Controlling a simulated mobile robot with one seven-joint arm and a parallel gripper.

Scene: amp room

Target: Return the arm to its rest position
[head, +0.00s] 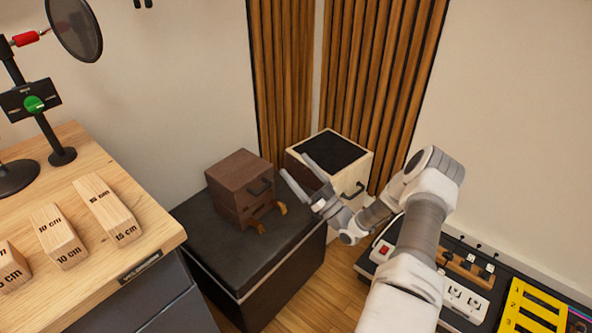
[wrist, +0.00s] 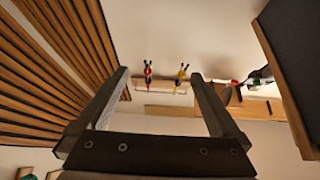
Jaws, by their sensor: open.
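My gripper (head: 301,178) is open, its two fingers spread apart with nothing between them. In the head view it is raised in front of the light wooden box with a black top (head: 361,168) and to the right of the dark brown wooden box (head: 228,184). My arm (head: 420,235) reaches up from the bottom right of the head view and bends left at its top. The wrist view shows both fingers of my gripper (wrist: 160,85) against the wall, apart and empty.
A black case (head: 265,265) bears the brown box. A wooden desk (head: 150,215) with marked blocks (head: 107,208) is at left. A bench with a power strip (head: 462,297) and yellow tray (head: 530,310) is at right. Slatted panels (head: 380,80) line the corner.

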